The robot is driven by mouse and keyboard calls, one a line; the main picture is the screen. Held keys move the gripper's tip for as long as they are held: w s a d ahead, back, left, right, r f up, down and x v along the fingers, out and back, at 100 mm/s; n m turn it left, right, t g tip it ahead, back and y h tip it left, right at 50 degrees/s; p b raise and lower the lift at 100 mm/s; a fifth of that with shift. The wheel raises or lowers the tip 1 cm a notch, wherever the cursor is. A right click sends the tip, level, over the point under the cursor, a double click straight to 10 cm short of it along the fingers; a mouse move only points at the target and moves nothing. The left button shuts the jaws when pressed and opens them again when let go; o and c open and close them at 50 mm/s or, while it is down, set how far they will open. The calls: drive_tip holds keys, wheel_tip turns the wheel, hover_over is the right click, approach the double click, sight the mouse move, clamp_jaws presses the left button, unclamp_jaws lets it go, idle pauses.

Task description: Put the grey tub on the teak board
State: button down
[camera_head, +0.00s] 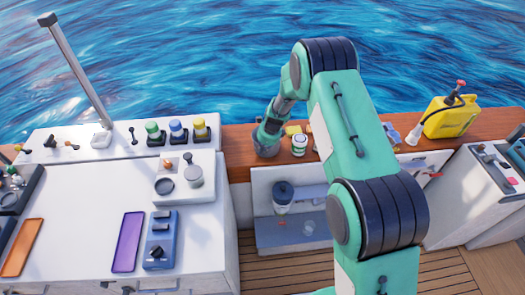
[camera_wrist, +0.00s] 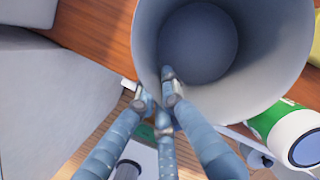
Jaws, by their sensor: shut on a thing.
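The grey tub (camera_head: 266,147) is at the brown wooden ledge in the head view, left of a white jar with a green band. In the wrist view the tub (camera_wrist: 285,45) fills the upper right, and I look into its open, empty inside. My gripper (camera_wrist: 170,90) is shut on the tub's near wall, with fingertips at the rim; it also shows in the head view (camera_head: 271,128) above the tub. The teak board (camera_head: 237,138) appears to be this long brown ledge along the water. I cannot tell whether the tub's base touches it.
The green-and-white jar (camera_head: 299,145) stands close right of the tub. A yellow canister (camera_head: 450,116) is farther right on the ledge. A white counter (camera_head: 75,200) with several bottles and trays lies left. A recess with a dark-lidded container (camera_head: 283,196) lies below the ledge.

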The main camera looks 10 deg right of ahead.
drive_tip(key=c, duration=1.9)
unclamp_jaws()
drive_tip(key=p+v, duration=0.1)
drive_tip(key=v, duration=1.1)
drive_tip(key=shift+r, duration=0.15)
